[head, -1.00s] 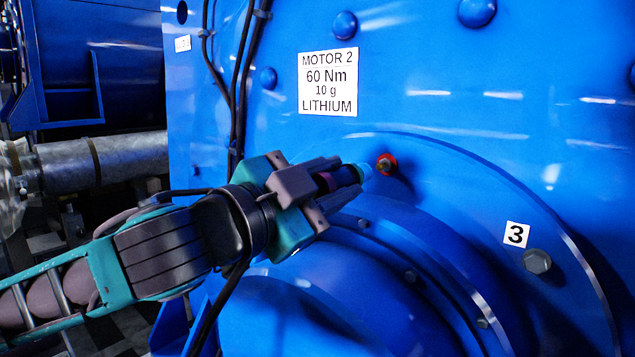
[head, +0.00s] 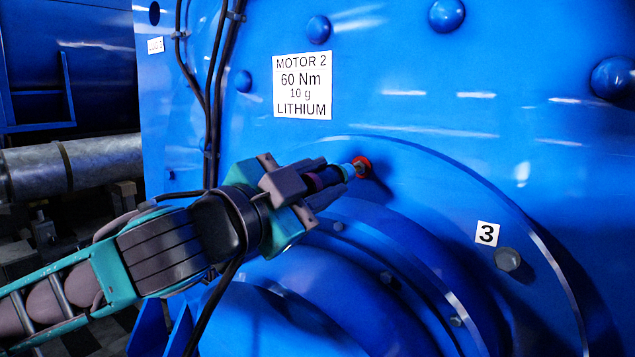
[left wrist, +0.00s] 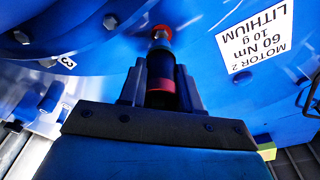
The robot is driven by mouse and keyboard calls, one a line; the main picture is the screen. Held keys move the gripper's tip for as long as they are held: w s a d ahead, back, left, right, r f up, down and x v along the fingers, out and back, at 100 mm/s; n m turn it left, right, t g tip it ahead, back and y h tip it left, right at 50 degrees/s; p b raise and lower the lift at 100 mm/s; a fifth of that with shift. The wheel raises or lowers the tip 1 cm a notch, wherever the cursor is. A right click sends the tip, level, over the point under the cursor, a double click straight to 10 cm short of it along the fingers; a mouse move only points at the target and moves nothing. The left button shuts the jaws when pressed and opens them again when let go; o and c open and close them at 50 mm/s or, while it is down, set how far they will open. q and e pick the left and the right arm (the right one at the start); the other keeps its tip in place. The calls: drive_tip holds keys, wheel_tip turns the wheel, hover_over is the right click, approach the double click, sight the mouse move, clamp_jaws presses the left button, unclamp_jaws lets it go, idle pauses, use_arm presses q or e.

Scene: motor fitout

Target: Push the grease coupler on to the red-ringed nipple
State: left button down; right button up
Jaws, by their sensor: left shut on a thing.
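My left gripper (head: 330,177) comes in from the left and is shut on the grease coupler (head: 318,181), a dark cylinder with a magenta band and a pale metal tip. The red-ringed nipple (head: 362,167) stands out from the blue motor face. The coupler's tip is at the red ring, in line with it. In the left wrist view the coupler (left wrist: 161,78) sits between the fingers, and its tip meets or nearly meets the red ring (left wrist: 160,33). The nipple itself is mostly hidden, so I cannot tell how far the coupler is on. My right gripper is not in view.
A label (head: 302,85) reading MOTOR 2, 60 Nm, 10 g, LITHIUM is above the nipple. Dark cables (head: 215,95) run down the motor's left side. The rounded blue housing bulges below the gripper.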

sight(332, 178)
use_arm(q)
drive_tip(key=shift+p, duration=0.65)
idle(1.0)
drive_tip(key=shift+p+x, duration=0.55)
drive_tip(key=shift+x, duration=1)
drive_tip(key=c, duration=0.7)
unclamp_jaws()
drive_tip(key=shift+w+a+f, duration=0.1)
drive_tip(key=shift+w+f, duration=0.05)
drive_tip(key=b+v, duration=0.1)
drive_tip(key=v, duration=1.2)
drive_tip(key=shift+b, duration=0.3)
